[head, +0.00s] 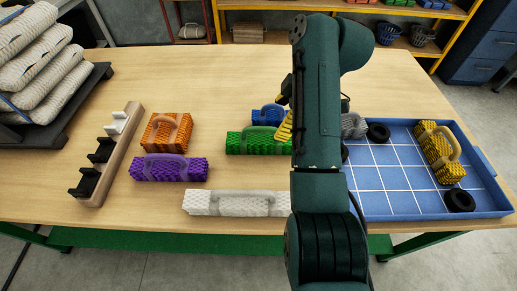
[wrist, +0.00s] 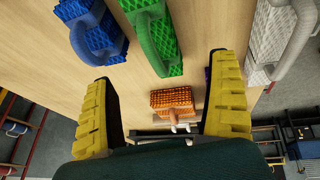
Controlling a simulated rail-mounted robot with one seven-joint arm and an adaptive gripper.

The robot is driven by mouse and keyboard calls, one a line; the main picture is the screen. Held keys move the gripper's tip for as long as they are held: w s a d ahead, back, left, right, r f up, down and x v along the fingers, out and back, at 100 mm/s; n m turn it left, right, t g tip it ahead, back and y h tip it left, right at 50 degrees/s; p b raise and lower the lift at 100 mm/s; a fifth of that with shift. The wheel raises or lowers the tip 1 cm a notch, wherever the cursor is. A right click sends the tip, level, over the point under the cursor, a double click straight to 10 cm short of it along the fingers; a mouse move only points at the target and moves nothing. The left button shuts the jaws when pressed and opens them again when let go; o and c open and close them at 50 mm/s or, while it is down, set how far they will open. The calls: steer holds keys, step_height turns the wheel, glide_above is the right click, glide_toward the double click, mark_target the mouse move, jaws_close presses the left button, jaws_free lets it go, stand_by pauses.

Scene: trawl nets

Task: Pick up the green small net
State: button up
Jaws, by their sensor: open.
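The green small net (head: 248,142) lies on the wooden table, left of my arm in the head view, with its handle on top. Its right end is hidden behind my arm. In the wrist view the green net (wrist: 154,36) is at the top, beyond my fingertips and between them sideways. My gripper (wrist: 165,88) is open and empty, with yellow ridged fingers spread wide. In the head view only part of a yellow finger (head: 285,125) shows beside my arm, near the green net. Whether it touches the net cannot be told there.
A blue net (head: 266,115) lies just behind the green one, and a white long net (head: 230,203) lies in front. Purple (head: 168,168) and orange (head: 166,132) nets lie left. A blue tray (head: 385,205) with a yellow net (head: 437,152) is right.

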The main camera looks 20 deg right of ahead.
mark_target(264, 139)
steer(key=b+x, duration=0.2)
steer(key=x, duration=0.6)
steer(key=shift+a+f+b, duration=0.1)
steer(key=shift+f+b, duration=0.25)
steer(key=shift+b, duration=0.05)
steer(key=b+x, duration=0.3)
steer(key=x, duration=0.1)
steer(key=shift+w+d+f, duration=0.1)
steer(key=shift+w+d, duration=0.1)
steer(key=shift+d, duration=0.05)
steer(key=shift+w+a+f, duration=0.15)
steer(key=shift+a+f, duration=0.05)
steer(key=shift+f, duration=0.2)
steer(key=c, duration=1.4)
